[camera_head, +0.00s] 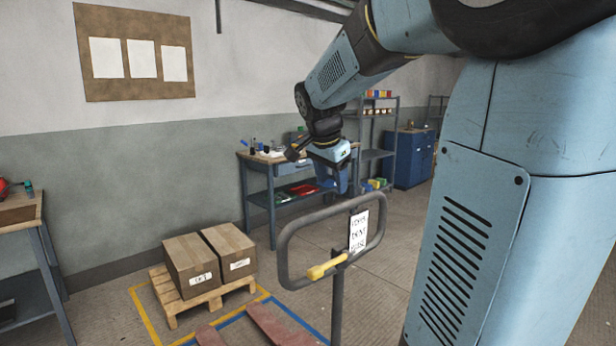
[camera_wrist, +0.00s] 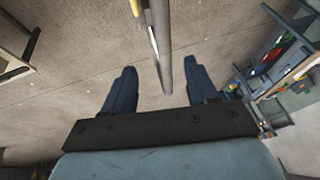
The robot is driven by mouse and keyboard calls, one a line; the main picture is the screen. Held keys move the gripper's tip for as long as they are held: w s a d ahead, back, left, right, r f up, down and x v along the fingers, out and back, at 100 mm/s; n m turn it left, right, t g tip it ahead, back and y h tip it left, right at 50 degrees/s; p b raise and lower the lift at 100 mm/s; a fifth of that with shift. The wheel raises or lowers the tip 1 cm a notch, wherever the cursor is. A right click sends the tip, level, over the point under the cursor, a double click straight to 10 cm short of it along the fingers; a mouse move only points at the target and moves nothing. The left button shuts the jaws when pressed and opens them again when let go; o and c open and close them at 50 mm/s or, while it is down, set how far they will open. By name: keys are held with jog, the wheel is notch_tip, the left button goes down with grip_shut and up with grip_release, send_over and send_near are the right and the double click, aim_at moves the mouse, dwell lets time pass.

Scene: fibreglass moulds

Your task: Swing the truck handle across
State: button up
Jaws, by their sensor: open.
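The truck handle (camera_head: 285,253) is a dark grey upright loop on a post, with a yellow lever (camera_head: 328,267) and a white lettered sign (camera_head: 358,232) on it. My gripper (camera_head: 342,186) is just above the loop's top bar in the head view, pointing down. In the wrist view my gripper (camera_wrist: 160,68) is open, with the handle bar (camera_wrist: 163,45) showing edge-on between its two dark fingers. I see no clear contact; the gap in depth is hard to tell. The yellow lever (camera_wrist: 134,8) shows at the top edge. The truck's lower body is out of view.
A wooden pallet (camera_head: 172,320) with two cardboard boxes (camera_head: 193,265) stands at left by yellow and blue floor lines. Red-brown forks (camera_head: 270,325) lie low in front. A workbench (camera_head: 258,165), shelves and a blue cabinet (camera_head: 412,160) stand behind. Floor right of the post is clear.

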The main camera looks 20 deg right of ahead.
aim_at(338, 213)
jog(key=shift+m, duration=0.5)
jog(key=x, duration=0.9)
jog(key=d+x, duration=0.1)
jog(key=x, duration=0.4)
jog(key=shift+w, duration=0.5)
jog(key=shift+r, duration=0.1)
grip_shut()
dwell(0.4)
